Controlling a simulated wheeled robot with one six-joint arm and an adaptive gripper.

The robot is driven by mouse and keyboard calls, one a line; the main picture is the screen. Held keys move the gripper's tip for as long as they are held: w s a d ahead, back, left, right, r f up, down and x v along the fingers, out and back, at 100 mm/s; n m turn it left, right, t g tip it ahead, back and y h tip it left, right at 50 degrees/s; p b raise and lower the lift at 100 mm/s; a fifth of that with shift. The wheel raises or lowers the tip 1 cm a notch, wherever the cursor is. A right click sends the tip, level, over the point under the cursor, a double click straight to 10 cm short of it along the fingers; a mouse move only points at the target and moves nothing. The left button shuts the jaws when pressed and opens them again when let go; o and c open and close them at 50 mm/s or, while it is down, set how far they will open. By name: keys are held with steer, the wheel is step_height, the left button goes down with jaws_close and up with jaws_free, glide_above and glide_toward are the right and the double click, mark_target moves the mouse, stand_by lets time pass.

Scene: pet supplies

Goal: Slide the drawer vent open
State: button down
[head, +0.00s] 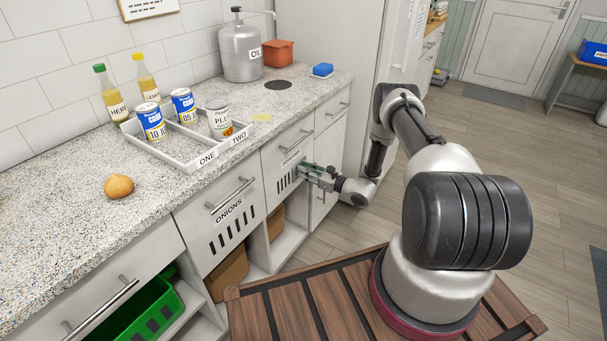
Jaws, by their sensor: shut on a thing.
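The drawer vent (286,182) is a row of dark vertical slots low on a white drawer front (276,160) in the counter. Its slots look dark, but how far it is open is hard to tell. My gripper (306,169) is at the right end of these slots, against the drawer front, below the drawer's bar handle (297,140). It is shut on a part of the vent there. The part between the fingers is hidden. A second slotted drawer front (226,226), labelled ONIONS, is to the left with its own handle (231,196).
The speckled counter (70,215) carries an onion (118,186), a divided white tray (185,163) with several cans, two bottles, a steel OIL can (240,52) and a blue sponge (322,70). A green crate (150,310) is on the shelf below. Open floor is at right.

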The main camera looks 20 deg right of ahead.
steer(key=c, duration=1.2)
jaws_free()
steer(key=shift+c, duration=0.2)
steer(key=v, duration=1.2)
steer(key=shift+d, duration=0.1)
